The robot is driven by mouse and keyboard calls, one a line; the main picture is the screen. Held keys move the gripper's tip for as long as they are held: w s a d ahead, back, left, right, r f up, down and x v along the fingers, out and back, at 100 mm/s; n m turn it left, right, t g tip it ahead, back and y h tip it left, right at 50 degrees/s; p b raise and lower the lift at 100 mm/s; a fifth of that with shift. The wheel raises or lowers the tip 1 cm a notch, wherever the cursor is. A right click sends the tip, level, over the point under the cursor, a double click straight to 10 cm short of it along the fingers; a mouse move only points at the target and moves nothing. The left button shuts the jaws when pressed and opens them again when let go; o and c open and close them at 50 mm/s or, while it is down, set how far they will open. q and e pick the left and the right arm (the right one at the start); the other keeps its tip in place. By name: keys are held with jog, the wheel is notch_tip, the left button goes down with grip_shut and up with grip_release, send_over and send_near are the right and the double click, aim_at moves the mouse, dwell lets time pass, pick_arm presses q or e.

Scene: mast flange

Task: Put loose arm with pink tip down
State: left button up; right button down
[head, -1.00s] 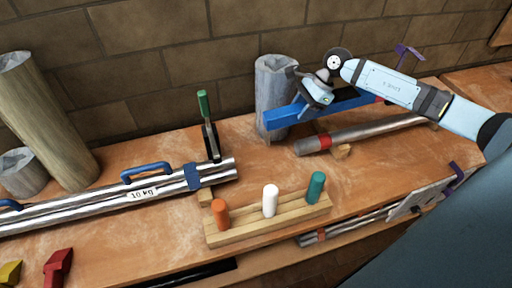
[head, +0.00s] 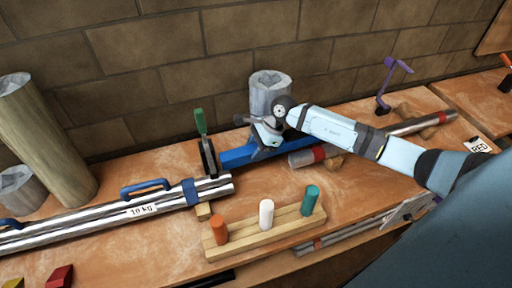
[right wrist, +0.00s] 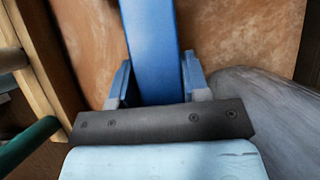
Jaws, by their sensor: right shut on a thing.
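My right gripper (head: 264,134) is shut on a long blue bar (head: 232,157), which I take to be the loose arm. Its pink tip does not show. In the right wrist view, the bar (right wrist: 150,40) runs straight out between the two fingers. In the head view, the bar's left end lies close to the black clamp with the green handle (head: 201,122). I cannot tell whether the bar touches the bench or the clamp. My left gripper is not in view.
Silver tubes marked 10 kg (head: 100,220) lie at left. A peg rack (head: 270,233) stands in front. A grey post (head: 270,88) stands behind the gripper. A red-banded pipe (head: 400,128) and purple-handled clamp (head: 390,80) are at right. Bench shows between bar and rack.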

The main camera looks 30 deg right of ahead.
jog(key=shift+d, duration=0.1)
jog(key=c, duration=0.6)
grip_release()
